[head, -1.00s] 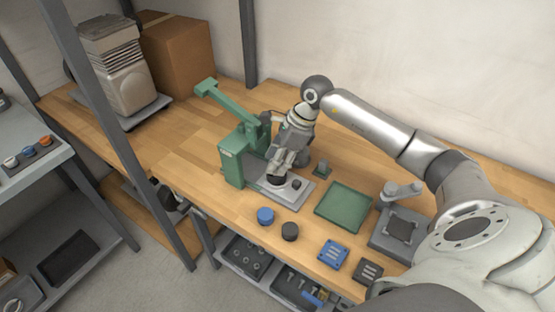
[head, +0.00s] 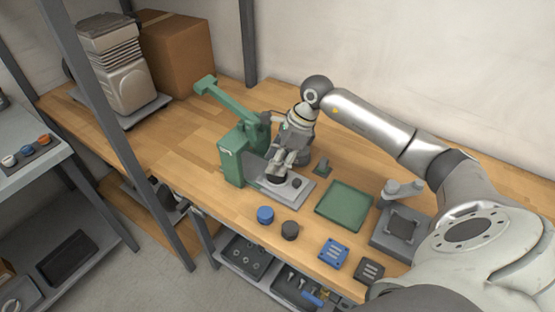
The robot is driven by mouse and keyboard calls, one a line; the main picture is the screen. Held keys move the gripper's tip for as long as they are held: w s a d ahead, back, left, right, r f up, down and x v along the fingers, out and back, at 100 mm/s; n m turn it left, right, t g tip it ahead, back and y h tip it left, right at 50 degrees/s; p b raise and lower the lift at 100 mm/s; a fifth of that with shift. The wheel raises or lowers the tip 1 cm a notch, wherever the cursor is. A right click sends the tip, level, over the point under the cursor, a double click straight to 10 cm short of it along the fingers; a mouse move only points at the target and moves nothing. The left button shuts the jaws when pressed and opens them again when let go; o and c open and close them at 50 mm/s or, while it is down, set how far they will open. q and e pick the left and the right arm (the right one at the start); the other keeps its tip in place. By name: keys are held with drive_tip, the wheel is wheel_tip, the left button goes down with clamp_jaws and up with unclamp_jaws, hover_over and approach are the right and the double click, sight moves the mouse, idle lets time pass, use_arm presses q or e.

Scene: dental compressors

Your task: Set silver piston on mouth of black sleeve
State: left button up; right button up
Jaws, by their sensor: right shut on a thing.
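My right gripper (head: 279,172) points down over the grey base plate of the green press. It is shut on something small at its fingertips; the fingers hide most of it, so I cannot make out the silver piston. A black round part, likely the black sleeve (head: 274,180), shows just under the fingertips on the plate. I cannot tell whether the held thing touches it. My left gripper is not in view.
The green press (head: 232,160) stands close left of my gripper, its lever above. A small dark piece (head: 296,183) sits on the plate. A blue cap (head: 265,214), black cap (head: 290,230) and green tray (head: 344,205) lie nearby. Bare wood lies behind.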

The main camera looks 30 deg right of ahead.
drive_tip(key=shift+f+b, duration=0.15)
drive_tip(key=shift+b, duration=0.4)
idle(0.9)
drive_tip(key=o, duration=1.1)
drive_tip(key=o, duration=0.4)
